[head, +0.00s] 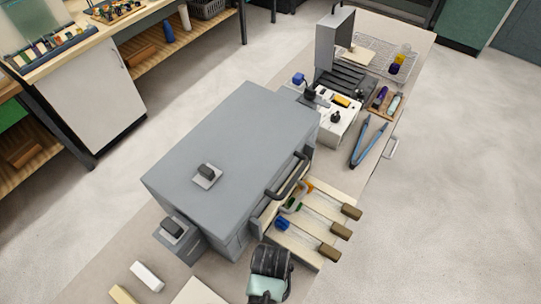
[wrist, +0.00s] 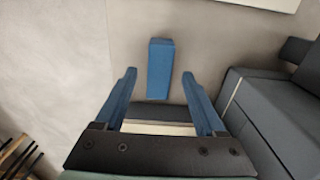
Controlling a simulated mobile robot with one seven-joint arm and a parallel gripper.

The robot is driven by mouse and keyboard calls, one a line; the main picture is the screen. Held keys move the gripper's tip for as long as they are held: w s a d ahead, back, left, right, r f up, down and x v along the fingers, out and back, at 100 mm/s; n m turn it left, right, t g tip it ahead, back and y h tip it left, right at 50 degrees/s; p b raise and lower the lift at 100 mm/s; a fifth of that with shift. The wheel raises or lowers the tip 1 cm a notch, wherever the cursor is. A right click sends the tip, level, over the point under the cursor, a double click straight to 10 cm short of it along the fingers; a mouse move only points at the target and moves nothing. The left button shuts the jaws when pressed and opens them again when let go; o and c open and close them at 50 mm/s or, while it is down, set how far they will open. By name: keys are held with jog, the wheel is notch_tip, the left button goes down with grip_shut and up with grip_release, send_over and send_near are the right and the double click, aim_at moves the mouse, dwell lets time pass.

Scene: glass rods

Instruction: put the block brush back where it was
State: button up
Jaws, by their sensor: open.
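My gripper shows in the head view (head: 268,285) at the bottom middle, in front of the grey kiln box. I cannot pick out this blue block in the head view.
The grey kiln box (head: 225,150) stands beside my gripper. Several brown-ended pieces (head: 340,232) stick out at its open front. A white block (head: 147,276) and a cream block (head: 122,294) lie at lower left. Blue tongs (head: 366,145) and a white device (head: 338,118) are farther back.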

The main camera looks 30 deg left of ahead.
notch_tip(320, 180, up, 7)
dwell(0.3)
jog(key=w+a+r+t+y, duration=0.15)
jog(key=w+r+t, duration=0.55)
jog(key=w+r, duration=0.8)
jog(key=w+d+r+t, duration=0.2)
jog(key=w+r+t, duration=0.25)
jog(key=r, duration=0.65)
jog(key=w+d+r+t, duration=0.1)
jog(key=w+r+t, duration=0.3)
jog(key=r, duration=0.7)
jog(key=d+r+t, duration=0.4)
jog(key=r+t, duration=0.1)
jog(key=r, duration=1.2)
jog(key=s+d+r+t+h, duration=0.1)
jog(key=s+d+r+t, duration=0.1)
jog(key=s+r, duration=0.4)
jog(key=s+d+r+t+h, duration=0.1)
jog(key=s+r+t, duration=0.4)
jog(key=r, duration=0.6)
jog(key=shift+s+d, duration=0.55)
jog(key=shift+d, duration=0.1)
